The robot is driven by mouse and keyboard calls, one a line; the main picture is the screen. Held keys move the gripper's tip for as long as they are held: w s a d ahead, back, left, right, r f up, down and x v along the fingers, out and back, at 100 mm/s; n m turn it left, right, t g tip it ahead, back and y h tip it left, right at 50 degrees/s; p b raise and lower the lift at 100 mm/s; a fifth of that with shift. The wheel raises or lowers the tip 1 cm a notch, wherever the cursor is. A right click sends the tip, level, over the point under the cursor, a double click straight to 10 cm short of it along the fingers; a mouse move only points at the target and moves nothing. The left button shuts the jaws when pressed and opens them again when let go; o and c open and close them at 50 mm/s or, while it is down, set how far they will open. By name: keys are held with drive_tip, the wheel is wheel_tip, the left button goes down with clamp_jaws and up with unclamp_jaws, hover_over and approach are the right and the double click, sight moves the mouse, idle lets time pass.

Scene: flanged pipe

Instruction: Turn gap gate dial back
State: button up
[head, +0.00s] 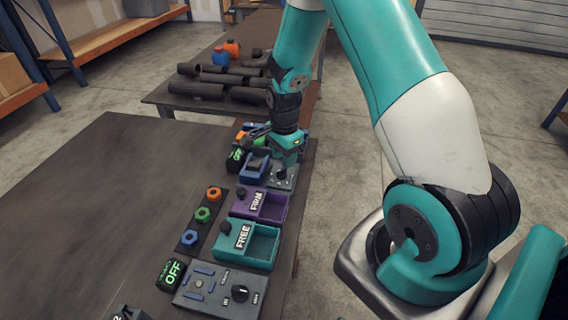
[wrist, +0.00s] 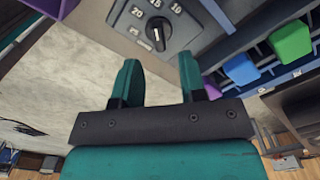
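A black dial knob (wrist: 157,33) with a white pointer line sits on a grey panel (wrist: 190,25) in the wrist view, with numbers including 15 and 10 around it. No gap gate label is readable. The panel also shows in the head view (head: 283,178), just below my gripper (head: 287,152). In the wrist view my gripper (wrist: 158,78) has two teal fingers spread wide apart, with nothing between them. The dial lies beyond the fingertips, and the fingers appear clear of it.
A teal FREE tray (head: 262,247) and a purple FIRM tray (head: 272,209) lie between. Dark pipes (head: 225,82) lie on the back table. The table's left side is clear.

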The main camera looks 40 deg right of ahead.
sight(282, 172)
drive_tip(key=shift+f, duration=2)
clamp_jaws()
drive_tip(key=n, duration=0.4)
drive_tip(key=shift+w+b, duration=0.2)
drive_tip(key=shift+b, duration=0.2)
drive_tip(key=n, duration=0.3)
drive_tip(key=n+b, duration=0.1)
drive_tip(key=n, duration=0.1)
drive_tip(key=shift+w+a+n, duration=0.15)
drive_tip(key=shift+n, duration=0.25)
